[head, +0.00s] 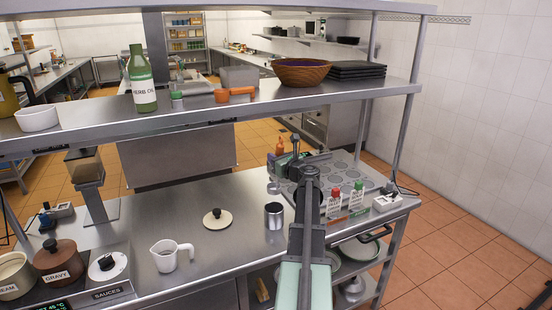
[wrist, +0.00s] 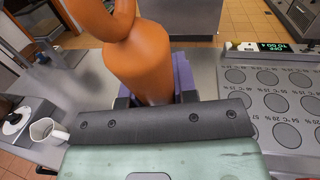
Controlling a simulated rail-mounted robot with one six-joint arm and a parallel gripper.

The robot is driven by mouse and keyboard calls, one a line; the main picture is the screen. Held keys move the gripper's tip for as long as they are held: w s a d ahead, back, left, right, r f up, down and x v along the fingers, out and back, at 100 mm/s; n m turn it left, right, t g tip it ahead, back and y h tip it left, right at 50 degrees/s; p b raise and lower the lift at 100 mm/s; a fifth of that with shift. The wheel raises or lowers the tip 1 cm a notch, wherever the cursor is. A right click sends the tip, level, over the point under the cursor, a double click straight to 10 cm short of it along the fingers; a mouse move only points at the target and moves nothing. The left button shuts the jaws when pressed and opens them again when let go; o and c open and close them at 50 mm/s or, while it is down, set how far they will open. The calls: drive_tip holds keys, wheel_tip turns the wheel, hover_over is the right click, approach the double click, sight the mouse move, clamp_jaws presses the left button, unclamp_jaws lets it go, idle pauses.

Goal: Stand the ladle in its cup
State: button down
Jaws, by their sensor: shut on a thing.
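My gripper (head: 283,162) is over the back of the steel counter, shut on an orange part that I take to be the ladle's handle. In the wrist view the orange handle (wrist: 140,65) rises between the purple jaws of my gripper (wrist: 155,92) and curves away at its upper end. In the head view the ladle (head: 281,146) shows orange beyond my gripper. A small silver shape below may be its bowl; my arm partly hides it. An open steel cup (head: 274,216), probably the ladle's, stands upright on the counter to the front left of my gripper, apart from it.
A cream lid (head: 217,218) and white jug (head: 164,255) stand left of the steel cup. Red-capped and green-capped bottles (head: 335,200) stand right of my arm, before a plate with round wells (head: 345,175). A shelf (head: 220,107) spans above the counter. Counter around the cup is clear.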

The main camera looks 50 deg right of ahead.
sight(276, 192)
drive_tip(key=shift+f+b, duration=7.15)
drive_tip(key=shift+f, duration=0.2)
drive_tip(key=c, duration=0.8)
unclamp_jaws()
drive_tip(key=shift+r, duration=0.1)
drive_tip(key=shift+s, duration=0.1)
drive_tip(key=v, duration=1)
drive_tip(key=shift+s+a, duration=0.1)
drive_tip(key=shift+s, duration=0.3)
